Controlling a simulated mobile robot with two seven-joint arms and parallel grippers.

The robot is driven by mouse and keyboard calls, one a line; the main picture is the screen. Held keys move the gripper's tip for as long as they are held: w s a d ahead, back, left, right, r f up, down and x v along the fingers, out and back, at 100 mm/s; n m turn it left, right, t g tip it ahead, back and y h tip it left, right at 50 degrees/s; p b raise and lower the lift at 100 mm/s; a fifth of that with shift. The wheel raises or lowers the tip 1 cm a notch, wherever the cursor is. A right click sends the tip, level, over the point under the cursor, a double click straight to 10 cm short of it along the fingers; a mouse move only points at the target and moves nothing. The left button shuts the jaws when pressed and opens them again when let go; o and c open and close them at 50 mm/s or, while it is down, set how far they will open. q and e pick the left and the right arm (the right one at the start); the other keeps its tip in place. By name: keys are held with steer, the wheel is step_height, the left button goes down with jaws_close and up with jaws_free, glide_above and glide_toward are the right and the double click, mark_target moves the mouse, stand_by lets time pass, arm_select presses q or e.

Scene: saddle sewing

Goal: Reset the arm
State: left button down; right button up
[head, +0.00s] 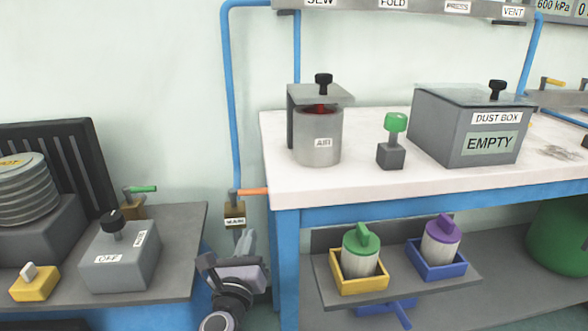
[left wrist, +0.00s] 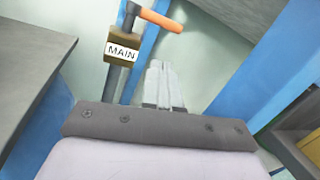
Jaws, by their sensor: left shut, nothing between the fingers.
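My left gripper (head: 245,243) is in the lower middle of the head view, in the gap between the grey side bench and the white-topped table. It points up, toward the main valve, just below the block labelled MAIN (head: 235,216). In the left wrist view its fingers (left wrist: 162,85) are together with nothing between them. The MAIN block with its orange lever (left wrist: 160,19) stands beyond the fingertips there, apart from them as far as I can tell. My right gripper is not in view.
The white-topped table (head: 390,180) carries the AIR canister (head: 318,140), a green-knobbed lever (head: 395,135) and the dust box (head: 470,125). Its lower shelf (head: 395,283) holds two lidded containers. The side bench (head: 185,240) holds an OFF switch box (head: 120,258). A blue pipe (head: 231,110) runs up the wall.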

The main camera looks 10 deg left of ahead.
arm_select(q)
steer(key=s+f+n+g+h, duration=0.1)
steer(key=s+f+n+g, duration=0.25)
steer(key=s+n, duration=0.55)
steer(key=s+d+f+n+g+h, duration=0.1)
steer(key=s+f+n+g+h, duration=0.1)
steer(key=s+f+n, duration=0.6)
steer(key=s+f+n+g+h, duration=0.1)
steer(key=s+f+n+g, duration=0.1)
steer(key=s+n, duration=0.75)
steer(key=a+r+n+p, duration=0.2)
steer(key=r+p, duration=0.5)
steer(key=p, duration=0.5)
steer(key=s+a+r+n+g+y+p, duration=0.1)
steer(key=a+r+n+p, duration=0.1)
steer(key=r+p, duration=0.5)
steer(key=a+p, duration=0.1)
steer(key=p, duration=0.4)
steer(key=shift+r, duration=0.35)
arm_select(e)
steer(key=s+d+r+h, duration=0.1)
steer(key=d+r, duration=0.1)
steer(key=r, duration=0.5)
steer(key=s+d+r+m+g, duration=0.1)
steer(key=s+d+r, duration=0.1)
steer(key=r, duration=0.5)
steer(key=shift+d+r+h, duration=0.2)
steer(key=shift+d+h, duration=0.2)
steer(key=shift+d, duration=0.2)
